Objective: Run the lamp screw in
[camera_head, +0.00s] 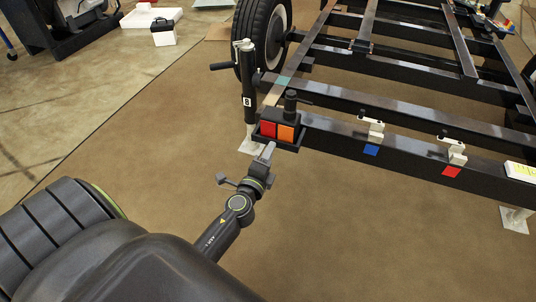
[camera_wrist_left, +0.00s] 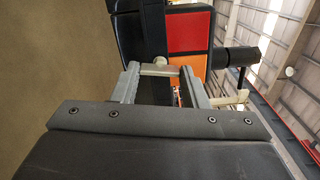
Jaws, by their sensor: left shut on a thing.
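The lamp (camera_head: 277,130), a dark housing with red and orange lenses, sits at the near left corner of the trailer frame. In the left wrist view the lenses (camera_wrist_left: 188,32) are close ahead. My left gripper (camera_head: 266,153) is at the near lower edge of the lamp. In the wrist view its two grey fingers (camera_wrist_left: 160,72) are shut on a small pale piece, seemingly the lamp screw (camera_wrist_left: 158,69), against the housing. The screw is hidden in the head view, and how deep it sits cannot be told. My right gripper is not in view.
A black jack post (camera_head: 248,100) with a crank stands just left of the lamp. The dark frame beam (camera_head: 405,155) runs right, with pale brackets (camera_head: 372,130) and blue and red patches. A wheel (camera_head: 262,35) stands behind. The brown floor (camera_head: 380,235) in front is clear.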

